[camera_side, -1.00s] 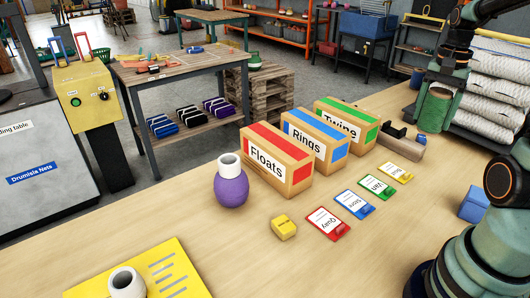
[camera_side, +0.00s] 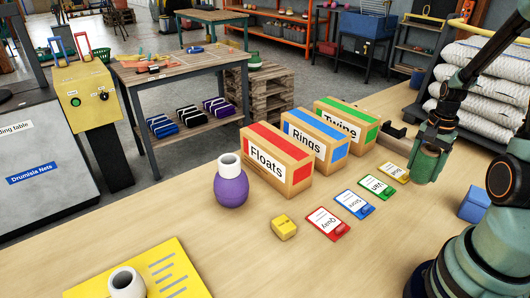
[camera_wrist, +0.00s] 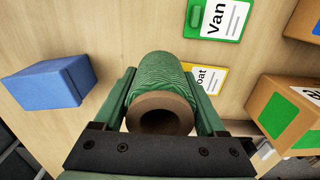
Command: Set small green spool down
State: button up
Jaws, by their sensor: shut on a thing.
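The small green spool (camera_wrist: 160,88) is wound with green twine on a brown hollow core. My gripper (camera_wrist: 163,95) is shut around it, with one green finger on each side in the wrist view. In the side view my gripper (camera_side: 428,158) holds the spool low at the right of the table, just right of the yellow card. The fingers and arm hide much of the spool there. I cannot tell whether its bottom touches the table.
A blue block (camera_side: 474,204) stands right of my gripper. The yellow card (camera_side: 394,173), green Van card (camera_side: 377,187), blue card (camera_side: 354,204) and red card (camera_side: 327,223) lie in a row. Boxes labelled Floats (camera_side: 275,163), Rings (camera_side: 316,141) and Twine (camera_side: 346,124) stand behind. Bare wood lies in front.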

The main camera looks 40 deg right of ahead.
jog(key=shift+f, duration=2.1)
jog(key=shift+f, duration=0.15)
jog(key=o, duration=1.6)
notch_tip(320, 180, up, 12)
jog(key=w+a+r+n+t, duration=0.2)
jog(key=a+r+n, duration=0.1)
jog(key=a+n, duration=0.3)
jog(key=w+a+r+n+t, duration=0.1)
jog(key=a+r+n, duration=0.3)
jog(key=a, duration=0.7)
jog(key=w+a+r+n+t, duration=0.2)
jog(key=w+a+r+n, duration=0.1)
jog(key=a+n, duration=0.5)
jog(key=shift+w+a+r+t, duration=0.25)
jog(key=shift+a+r+t, duration=0.05)
jog(key=shift+a+r, duration=0.3)
